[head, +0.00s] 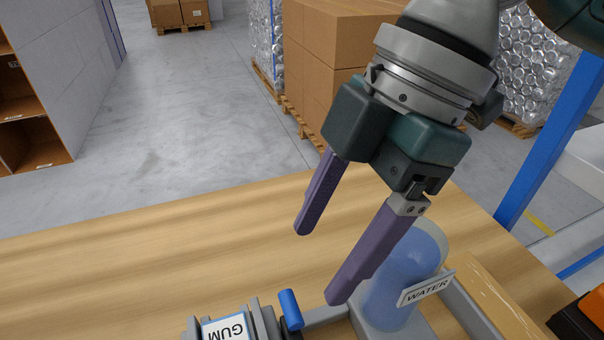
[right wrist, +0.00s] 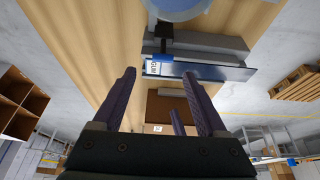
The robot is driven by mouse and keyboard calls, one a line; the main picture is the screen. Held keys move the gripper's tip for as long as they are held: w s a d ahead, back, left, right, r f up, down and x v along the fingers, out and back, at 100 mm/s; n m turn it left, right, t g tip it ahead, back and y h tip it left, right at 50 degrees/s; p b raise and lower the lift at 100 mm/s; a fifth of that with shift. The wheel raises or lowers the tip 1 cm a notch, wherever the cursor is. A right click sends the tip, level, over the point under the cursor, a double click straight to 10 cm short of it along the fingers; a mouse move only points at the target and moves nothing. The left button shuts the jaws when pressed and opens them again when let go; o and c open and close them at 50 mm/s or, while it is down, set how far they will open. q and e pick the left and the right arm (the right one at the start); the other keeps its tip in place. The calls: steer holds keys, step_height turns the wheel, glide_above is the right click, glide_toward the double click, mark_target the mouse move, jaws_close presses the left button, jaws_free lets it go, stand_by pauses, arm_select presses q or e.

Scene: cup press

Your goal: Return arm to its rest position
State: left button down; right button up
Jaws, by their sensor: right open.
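My right gripper (head: 319,265) hangs over the wooden table with its two purple fingers apart and nothing between them. Its fingertips point down and left, near the water container and the gum dispenser. In the right wrist view the right gripper (right wrist: 160,82) also shows spread fingers with no object held. My left gripper does not show in the head view. A small purple piece (right wrist: 178,122) shows beyond the fingers in the right wrist view; I cannot tell what it is.
The blue water container (head: 385,295), labelled WATER, stands just behind the right finger. A gum dispenser (head: 225,329) with a blue lever (head: 290,309) is at the bottom edge. The table (head: 150,270) is clear to the left. A blue post (head: 550,145) rises at right.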

steer(key=shift+d+r, duration=0.1)
steer(key=shift+r, duration=0.2)
